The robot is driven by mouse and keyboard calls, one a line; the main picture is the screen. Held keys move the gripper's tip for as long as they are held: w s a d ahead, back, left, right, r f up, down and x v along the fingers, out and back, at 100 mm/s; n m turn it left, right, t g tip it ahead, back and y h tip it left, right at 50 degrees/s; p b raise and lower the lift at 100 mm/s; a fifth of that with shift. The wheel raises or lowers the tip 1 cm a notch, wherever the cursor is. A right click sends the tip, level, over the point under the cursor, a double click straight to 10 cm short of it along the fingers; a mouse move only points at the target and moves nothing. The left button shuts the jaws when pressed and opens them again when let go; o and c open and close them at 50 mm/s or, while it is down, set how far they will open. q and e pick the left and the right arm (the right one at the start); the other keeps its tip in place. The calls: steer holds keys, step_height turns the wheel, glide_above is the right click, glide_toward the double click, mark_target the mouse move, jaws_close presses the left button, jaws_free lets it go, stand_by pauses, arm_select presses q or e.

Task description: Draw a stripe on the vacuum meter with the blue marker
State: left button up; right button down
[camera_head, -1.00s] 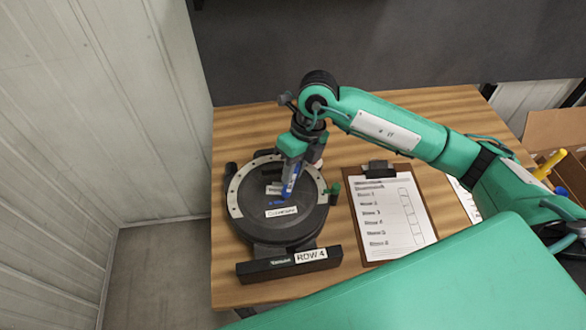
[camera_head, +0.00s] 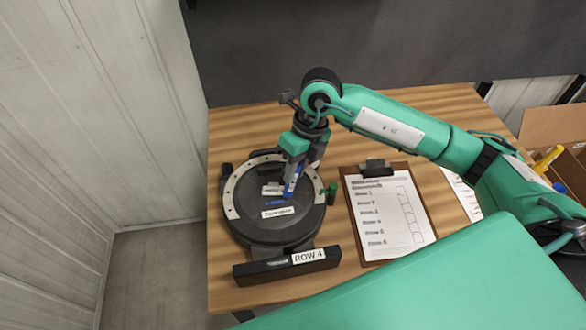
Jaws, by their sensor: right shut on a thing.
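The vacuum meter (camera_head: 256,228) is a round dark disc with a pale rim ring, lying on the wooden table. It carries white labels and a front block marked ROW 4. My right gripper (camera_head: 296,165) is above the disc, pointing down, shut on the blue marker (camera_head: 291,186). The marker's lower end is at or just above the disc's face; I cannot tell whether it touches. A short blue mark (camera_head: 276,203) shows on the disc between two white labels, left of the marker's lower end. My left gripper is not in view.
A clipboard (camera_head: 388,212) with a printed list lies right of the meter. A cardboard box (camera_head: 556,130) with yellow and blue items stands at the far right. A metal wall (camera_head: 100,120) is on the left. Bare wood (camera_head: 250,125) lies behind the meter.

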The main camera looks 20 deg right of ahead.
steer(key=shift+r, duration=0.1)
steer(key=shift+r+p, duration=1.7)
steer(key=shift+r, duration=1.25)
